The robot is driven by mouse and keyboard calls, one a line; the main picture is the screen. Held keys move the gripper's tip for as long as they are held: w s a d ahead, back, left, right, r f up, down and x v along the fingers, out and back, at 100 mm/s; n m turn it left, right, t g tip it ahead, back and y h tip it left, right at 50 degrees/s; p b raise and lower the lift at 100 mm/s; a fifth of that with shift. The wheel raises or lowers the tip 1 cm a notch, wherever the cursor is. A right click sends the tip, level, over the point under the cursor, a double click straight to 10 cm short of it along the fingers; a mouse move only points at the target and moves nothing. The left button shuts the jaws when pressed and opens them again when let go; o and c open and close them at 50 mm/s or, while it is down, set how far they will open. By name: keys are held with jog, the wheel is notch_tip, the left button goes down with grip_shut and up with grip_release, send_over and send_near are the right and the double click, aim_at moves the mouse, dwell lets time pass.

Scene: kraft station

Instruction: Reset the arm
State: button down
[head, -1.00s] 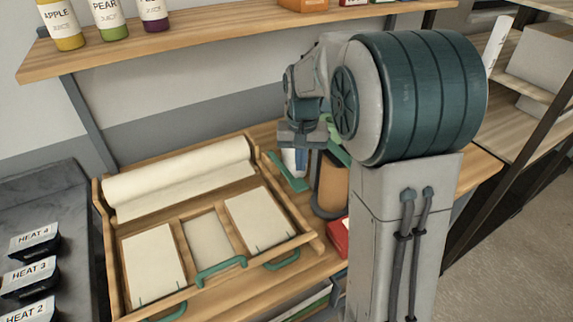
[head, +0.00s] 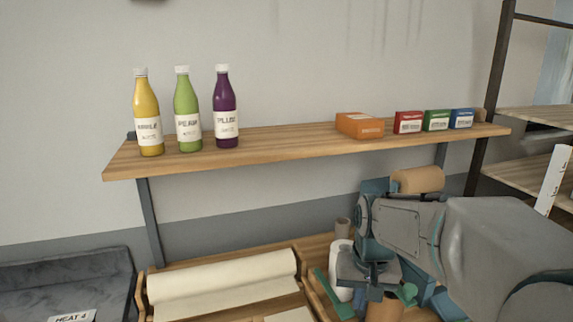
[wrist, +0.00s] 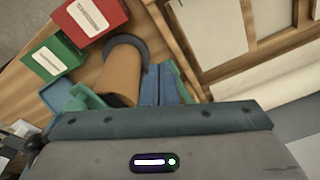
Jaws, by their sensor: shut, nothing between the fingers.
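My gripper (head: 372,280) is at the lower right of the head view, over the back of the wooden bench. It points down, is shut and holds nothing. My forearm reaches in from the right edge. In the wrist view the gripper's housing fills the bottom, and I cannot make out the fingertips clearly. A brown roll on a dark round base (wrist: 122,70) is just beyond the housing there. A white bottle (head: 341,268) stands just left of the gripper in the head view.
A wall shelf (head: 285,142) above holds yellow, green and purple bottles (head: 226,108), an orange box (head: 360,126) and small red, green and blue boxes. A cream paper roll (head: 222,283) lies left of my gripper. Red (wrist: 90,17) and green boxes (wrist: 54,58) show in the wrist view.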

jog(key=s+n+t, duration=0.1)
jog(key=s+t, duration=0.1)
jog(key=s, duration=1.1)
jog(key=shift+s+d, duration=0.1)
